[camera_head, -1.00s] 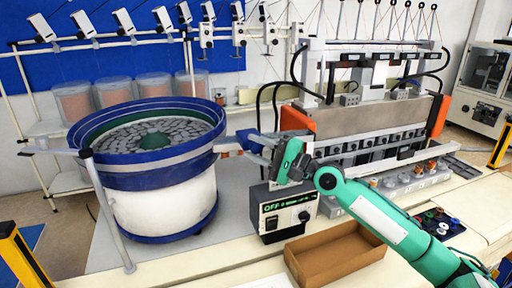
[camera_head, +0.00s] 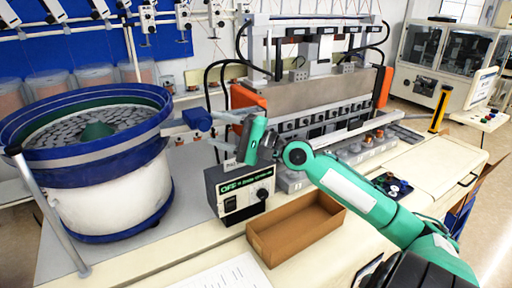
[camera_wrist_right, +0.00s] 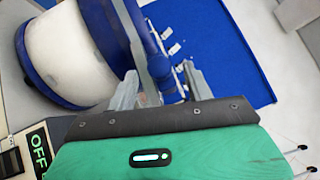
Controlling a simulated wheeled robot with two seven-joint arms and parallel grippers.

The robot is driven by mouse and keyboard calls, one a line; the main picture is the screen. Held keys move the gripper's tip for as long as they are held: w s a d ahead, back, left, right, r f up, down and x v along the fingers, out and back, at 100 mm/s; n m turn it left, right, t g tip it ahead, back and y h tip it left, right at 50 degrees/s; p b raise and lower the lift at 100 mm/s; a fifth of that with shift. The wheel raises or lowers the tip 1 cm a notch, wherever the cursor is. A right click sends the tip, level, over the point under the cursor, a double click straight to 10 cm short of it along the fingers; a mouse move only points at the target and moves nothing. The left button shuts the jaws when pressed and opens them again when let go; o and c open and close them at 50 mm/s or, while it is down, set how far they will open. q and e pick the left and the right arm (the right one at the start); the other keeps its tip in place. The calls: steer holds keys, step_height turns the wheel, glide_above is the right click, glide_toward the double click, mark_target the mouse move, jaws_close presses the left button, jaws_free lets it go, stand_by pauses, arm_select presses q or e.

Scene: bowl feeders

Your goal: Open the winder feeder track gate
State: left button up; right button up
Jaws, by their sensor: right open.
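The blue and white bowl feeder (camera_head: 85,160) stands at the left in the head view, full of grey parts. A short track (camera_head: 175,128) leaves its right side, with a blue piece (camera_head: 197,118) at its end; I cannot tell surely that this is the gate or how it is set. My right gripper (camera_head: 219,131) is open just right of the blue piece. In the right wrist view its two fingers (camera_wrist_right: 160,88) stand on either side of a dark blue-grey track part (camera_wrist_right: 155,60). Contact is not clear. My left gripper is not in view.
A control box reading OFF (camera_head: 240,192) sits below the right gripper. An open brown box (camera_head: 296,228) lies in front of it. The winder machine (camera_head: 310,95) with orange ends stands behind. A white paper sheet (camera_head: 228,275) lies at the front edge.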

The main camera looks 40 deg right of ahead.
steer(key=b+v, duration=0.4)
steer(key=v, duration=0.6)
steer(key=shift+b, duration=0.3)
steer(key=shift+a, duration=0.1)
